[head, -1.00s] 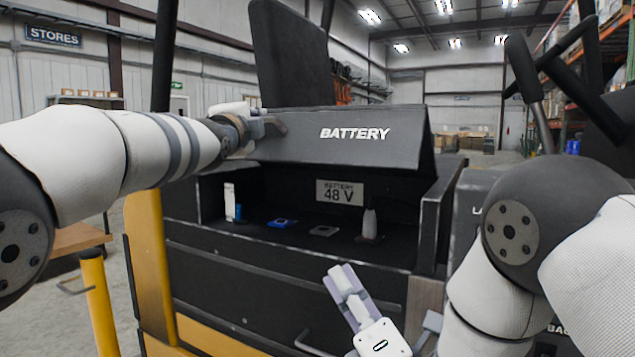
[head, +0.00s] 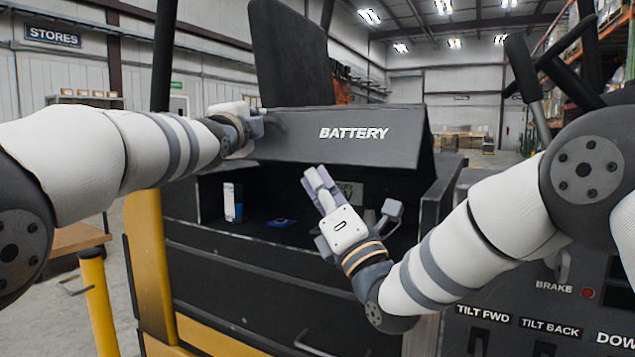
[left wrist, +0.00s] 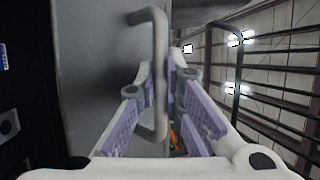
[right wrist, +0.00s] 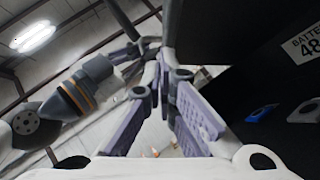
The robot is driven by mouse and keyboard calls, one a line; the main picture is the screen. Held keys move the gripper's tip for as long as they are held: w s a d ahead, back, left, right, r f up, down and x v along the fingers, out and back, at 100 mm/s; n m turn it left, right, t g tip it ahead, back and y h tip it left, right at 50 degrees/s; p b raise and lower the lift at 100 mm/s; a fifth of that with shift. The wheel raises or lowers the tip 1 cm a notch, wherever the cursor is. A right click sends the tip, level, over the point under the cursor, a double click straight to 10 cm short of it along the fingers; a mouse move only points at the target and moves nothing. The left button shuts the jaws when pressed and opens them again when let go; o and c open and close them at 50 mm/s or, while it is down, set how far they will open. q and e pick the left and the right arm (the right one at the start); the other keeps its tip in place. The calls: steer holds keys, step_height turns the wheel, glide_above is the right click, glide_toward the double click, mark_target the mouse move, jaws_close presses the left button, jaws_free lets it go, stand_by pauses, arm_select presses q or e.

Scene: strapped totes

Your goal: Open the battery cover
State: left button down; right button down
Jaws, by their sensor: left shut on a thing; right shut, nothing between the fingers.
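The black battery cover (head: 300,137), lettered BATTERY, is tilted up, with the dark compartment (head: 262,205) showing below it. My left gripper (head: 268,122) is shut on the bar handle (left wrist: 158,35) at the cover's left end. The left wrist view shows the bar passing between its fingers. My right gripper (head: 313,180) is shut and empty, pointing up in front of the compartment, below the cover. In the right wrist view the cover's dark underside (right wrist: 235,35) is close to its fingertips; I cannot tell if they touch. The right gripper partly hides the 48 V label (right wrist: 305,42).
A black lever (head: 527,75) rises at the right. A control panel (head: 520,322) with a BRAKE marking is at lower right. A yellow post (head: 98,305) stands at left.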

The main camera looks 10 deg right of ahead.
steer(key=shift+r, duration=0.1)
arm_select(q)
steer(key=shift+f, duration=0.1)
steer(key=shift+w+d+f, duration=0.1)
steer(key=shift+d+f, duration=0.05)
steer(key=shift+f, duration=0.05)
arm_select(e)
steer(key=shift+w+d+r, duration=0.1)
steer(key=shift+d+r, duration=0.05)
steer(key=shift+r, duration=0.45)
steer(key=shift+w+d+r, duration=0.1)
steer(key=shift+r, duration=0.45)
arm_select(q)
steer(key=c, duration=1.7)
jaws_free()
steer(key=shift+a, duration=0.2)
arm_select(e)
steer(key=shift+s+a, duration=0.15)
arm_select(q)
steer(key=shift+s+r, duration=0.2)
arm_select(e)
steer(key=shift+f, duration=0.3)
